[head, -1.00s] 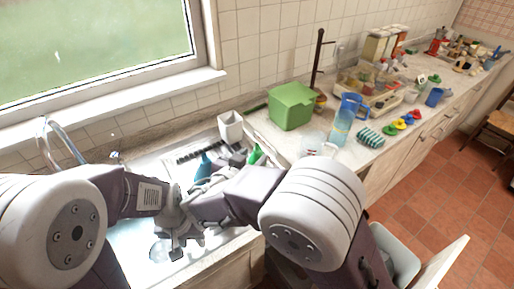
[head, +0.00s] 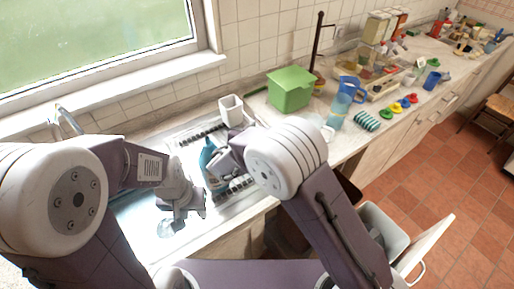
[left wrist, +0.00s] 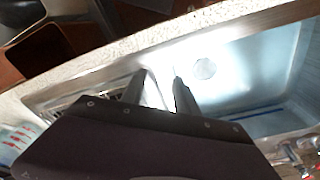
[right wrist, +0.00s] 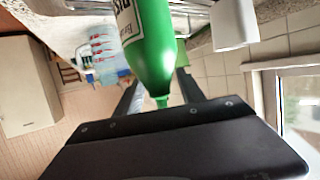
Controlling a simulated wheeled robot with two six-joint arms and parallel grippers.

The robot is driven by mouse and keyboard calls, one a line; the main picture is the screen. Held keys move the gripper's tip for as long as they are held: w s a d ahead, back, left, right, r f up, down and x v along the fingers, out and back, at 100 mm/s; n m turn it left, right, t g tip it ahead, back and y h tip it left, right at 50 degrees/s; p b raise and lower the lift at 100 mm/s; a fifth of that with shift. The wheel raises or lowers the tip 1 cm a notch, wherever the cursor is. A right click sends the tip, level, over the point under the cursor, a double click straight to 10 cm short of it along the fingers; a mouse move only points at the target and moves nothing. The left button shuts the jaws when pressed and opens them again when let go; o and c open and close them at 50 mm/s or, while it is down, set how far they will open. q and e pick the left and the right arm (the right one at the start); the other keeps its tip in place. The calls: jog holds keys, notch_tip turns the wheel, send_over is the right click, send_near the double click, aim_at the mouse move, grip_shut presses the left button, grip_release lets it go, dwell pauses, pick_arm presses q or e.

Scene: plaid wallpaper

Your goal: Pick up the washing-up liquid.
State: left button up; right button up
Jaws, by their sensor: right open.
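In the head view my right arm hides the bottle, and the right gripper (head: 228,165) is over the draining area. My left gripper (head: 183,212) is over the sink; in the left wrist view its fingers (left wrist: 160,90) are apart with nothing between them.
A blue bottle (head: 207,155) stands close to the right gripper. A white pot (head: 231,112) and a green box (head: 291,91) are behind. A blue jug (head: 342,103) and a striped item (head: 367,121) stand on the counter to the right. The sink (left wrist: 235,75) is below the left gripper.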

pick_arm(q)
jog(key=shift+w, duration=0.15)
pick_arm(e)
jog(key=shift+w+f, duration=0.1)
jog(key=shift+w, duration=0.05)
pick_arm(q)
jog(key=shift+f, duration=0.1)
pick_arm(e)
jog(key=shift+c, duration=0.9)
grip_shut()
